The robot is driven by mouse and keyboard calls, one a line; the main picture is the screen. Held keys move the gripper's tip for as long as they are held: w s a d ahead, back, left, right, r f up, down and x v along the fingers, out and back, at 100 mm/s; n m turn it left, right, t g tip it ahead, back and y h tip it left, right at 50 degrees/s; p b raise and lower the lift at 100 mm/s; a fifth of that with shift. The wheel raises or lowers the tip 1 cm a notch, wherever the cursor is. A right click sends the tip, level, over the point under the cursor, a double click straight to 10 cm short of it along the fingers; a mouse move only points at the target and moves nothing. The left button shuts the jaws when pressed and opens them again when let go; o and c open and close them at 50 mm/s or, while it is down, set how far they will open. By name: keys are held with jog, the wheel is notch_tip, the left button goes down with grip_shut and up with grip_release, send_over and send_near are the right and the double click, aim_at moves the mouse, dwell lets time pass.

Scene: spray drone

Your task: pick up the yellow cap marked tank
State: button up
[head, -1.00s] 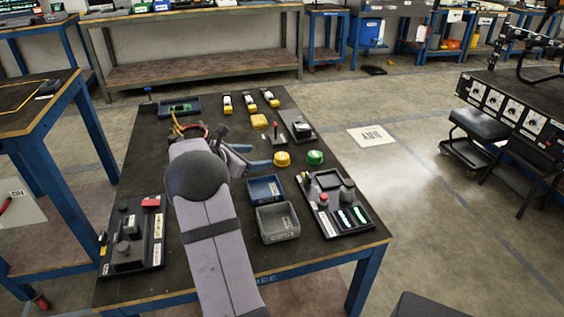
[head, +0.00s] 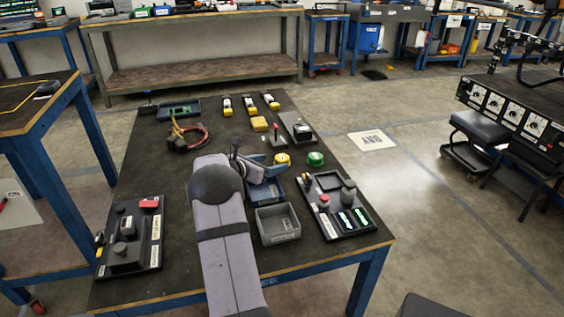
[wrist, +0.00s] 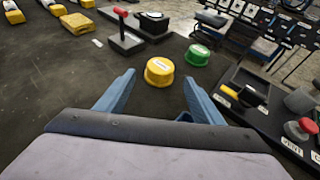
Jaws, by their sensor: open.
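The yellow cap (head: 282,159) is a short round lid lying on the dark table, beside a green cap (head: 315,159). In the wrist view the yellow cap (wrist: 159,71) has a pale label on top, too small to read. My gripper (wrist: 158,85) is open, with its blue fingers spread to either side below the yellow cap in that view. Nothing is between the fingers. In the head view my gripper (head: 277,170) is close to the cap, on its near side. The green cap (wrist: 197,55) lies to the right of the yellow one in the wrist view.
A panel with a red lever (head: 276,135) stands behind the caps. A grey bin (head: 278,224) and a blue bin (head: 268,191) sit nearer. A control panel (head: 338,203) is to the right. Yellow blocks and a cable bundle (head: 186,137) lie farther back.

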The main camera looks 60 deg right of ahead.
aim_at(278, 160)
jog(key=shift+x, duration=2.3)
jog(key=shift+r, duration=0.2)
jog(key=c, duration=1)
